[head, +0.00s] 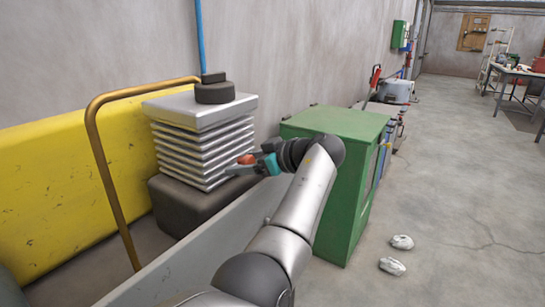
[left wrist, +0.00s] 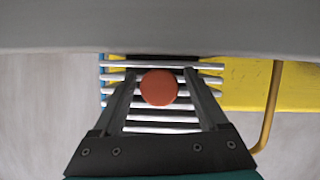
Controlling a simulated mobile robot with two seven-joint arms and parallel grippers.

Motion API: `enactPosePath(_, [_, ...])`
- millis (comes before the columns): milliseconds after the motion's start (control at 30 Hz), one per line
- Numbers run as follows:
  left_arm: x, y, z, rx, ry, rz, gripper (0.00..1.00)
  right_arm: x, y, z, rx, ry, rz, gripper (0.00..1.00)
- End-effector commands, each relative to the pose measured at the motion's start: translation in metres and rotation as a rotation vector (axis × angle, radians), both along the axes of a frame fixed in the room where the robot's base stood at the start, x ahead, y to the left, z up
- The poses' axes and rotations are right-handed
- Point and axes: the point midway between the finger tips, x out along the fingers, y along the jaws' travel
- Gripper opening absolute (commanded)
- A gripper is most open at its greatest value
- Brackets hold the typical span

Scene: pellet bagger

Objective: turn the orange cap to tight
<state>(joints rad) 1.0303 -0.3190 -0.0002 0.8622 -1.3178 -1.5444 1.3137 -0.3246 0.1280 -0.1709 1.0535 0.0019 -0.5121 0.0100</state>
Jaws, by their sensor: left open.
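The orange cap (head: 246,159) is a small round knob in front of the silver finned stack (head: 203,150) in the head view. It shows as a round disc in the left wrist view (left wrist: 158,87). My left gripper (head: 238,167) reaches in from the right, close to the cap. What the cap is mounted on is hidden, and I see no tightness mark. My right gripper is not in view.
A bent brown rail (head: 100,150) and a yellow panel (head: 50,180) stand left of the stack. A green cabinet (head: 335,185) stands close beside my left arm. A pale grey panel (head: 190,255) runs along the front. Two whitish lumps (head: 397,254) lie on the open floor at right.

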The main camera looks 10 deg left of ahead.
Motion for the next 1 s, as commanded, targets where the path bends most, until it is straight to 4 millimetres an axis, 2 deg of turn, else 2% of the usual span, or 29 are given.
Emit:
enactPosePath(200, [-0.018,-0.047,0.023,-0.001,-0.003,-0.005,0.76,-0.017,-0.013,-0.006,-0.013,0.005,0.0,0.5])
enactPosePath(500, [-0.037,-0.089,0.042,0.003,-0.002,-0.001,0.76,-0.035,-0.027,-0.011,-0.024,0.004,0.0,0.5])
enactPosePath(733, [-0.045,-0.108,0.05,0.0,-0.002,0.0,0.76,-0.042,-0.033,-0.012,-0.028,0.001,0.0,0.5])
enactPosePath(1000, [-0.047,-0.112,0.051,-0.001,-0.002,0.001,0.76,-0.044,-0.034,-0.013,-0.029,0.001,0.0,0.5])
